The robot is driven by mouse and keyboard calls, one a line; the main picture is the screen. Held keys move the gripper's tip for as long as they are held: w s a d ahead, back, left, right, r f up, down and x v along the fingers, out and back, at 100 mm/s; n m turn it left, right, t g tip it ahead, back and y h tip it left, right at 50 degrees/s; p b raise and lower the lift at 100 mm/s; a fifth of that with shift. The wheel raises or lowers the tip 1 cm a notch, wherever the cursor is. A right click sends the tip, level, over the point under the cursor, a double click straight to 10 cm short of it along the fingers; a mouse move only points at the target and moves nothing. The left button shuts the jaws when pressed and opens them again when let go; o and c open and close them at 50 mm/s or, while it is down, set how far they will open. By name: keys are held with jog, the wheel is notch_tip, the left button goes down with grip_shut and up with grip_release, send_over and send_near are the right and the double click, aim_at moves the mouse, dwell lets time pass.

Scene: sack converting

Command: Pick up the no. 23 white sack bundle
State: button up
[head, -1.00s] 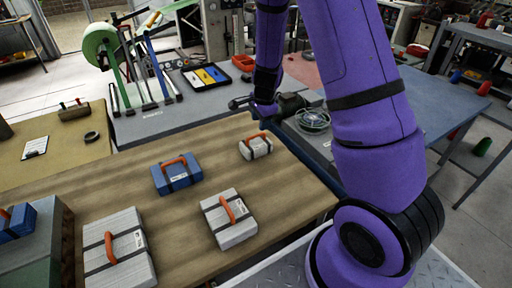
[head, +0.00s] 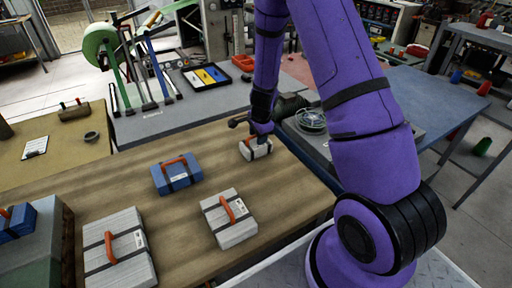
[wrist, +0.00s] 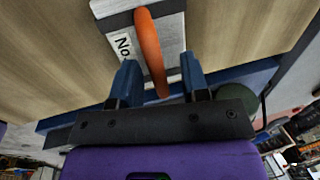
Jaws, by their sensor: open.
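A small white sack bundle (head: 257,151) with a dark strap and orange handle lies near the far right of the wooden table. In the wrist view this white bundle (wrist: 181,30) shows a label of which only "No" is readable; its number is hidden. My gripper (wrist: 160,72) is open, its two blue fingers on either side of the orange handle (wrist: 149,45) near its end, not closed on it. In the head view my gripper (head: 262,133) is just above this bundle and partly covers it. Two other white bundles lie nearer, a middle one (head: 238,232) and a larger left one (head: 130,270); their numbers are too small to read.
A blue bundle (head: 166,184) with an orange handle lies mid-table, and another blue bundle (head: 20,228) sits on a box at left. A grey bench (head: 190,118) with a tray (head: 206,77) and a green reel stands behind. Bare wood separates the bundles.

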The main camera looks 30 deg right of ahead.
grip_shut()
jog(key=shift+r, duration=0.1)
